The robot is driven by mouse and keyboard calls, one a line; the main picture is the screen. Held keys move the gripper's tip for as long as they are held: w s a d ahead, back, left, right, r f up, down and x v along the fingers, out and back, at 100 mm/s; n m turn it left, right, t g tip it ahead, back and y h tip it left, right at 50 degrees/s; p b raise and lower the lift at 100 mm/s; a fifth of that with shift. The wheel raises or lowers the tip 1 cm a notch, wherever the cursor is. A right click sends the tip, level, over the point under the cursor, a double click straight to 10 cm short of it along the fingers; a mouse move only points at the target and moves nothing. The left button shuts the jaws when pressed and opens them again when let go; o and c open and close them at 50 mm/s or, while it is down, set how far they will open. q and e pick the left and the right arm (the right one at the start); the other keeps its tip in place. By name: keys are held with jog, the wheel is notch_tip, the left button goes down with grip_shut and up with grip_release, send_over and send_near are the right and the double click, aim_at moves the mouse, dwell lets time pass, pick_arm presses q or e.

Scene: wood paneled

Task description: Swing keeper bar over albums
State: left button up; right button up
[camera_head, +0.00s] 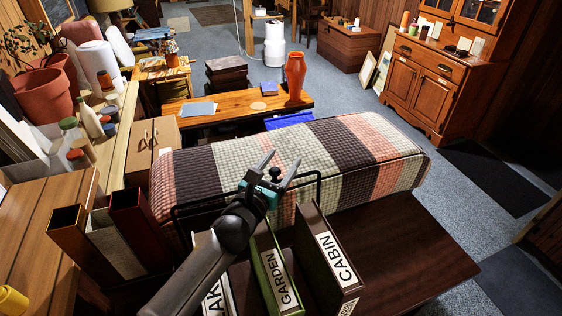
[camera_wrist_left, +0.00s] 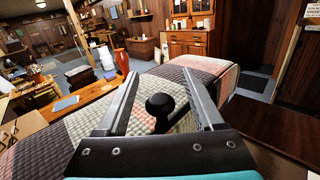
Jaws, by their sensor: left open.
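The albums stand upright side by side at the bottom of the head view: a brown one labelled CABIN (camera_head: 328,258), a green one labelled GARDEN (camera_head: 277,272), and a partly hidden one reading "AK" (camera_head: 217,290). The keeper bar (camera_head: 319,186) is a thin black bar behind their upper back edges, with a round black knob (camera_head: 276,174). My left gripper (camera_head: 281,161) is open at the bar. In the left wrist view, the knob (camera_wrist_left: 160,103) sits between the spread fingers (camera_wrist_left: 160,74), with a gap on both sides. My arm hides part of the bar and albums. My right gripper is not in view.
A striped quilted bench (camera_head: 340,150) lies just behind the bar. Upright dark-red and brown box files (camera_head: 135,230) stand left of the albums. Bare dark tabletop (camera_head: 410,265) lies to the right. An orange vase (camera_head: 295,76) stands on a low table beyond.

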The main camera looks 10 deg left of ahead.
pick_arm(q)
grip_shut()
dwell(0.6)
dwell(0.8)
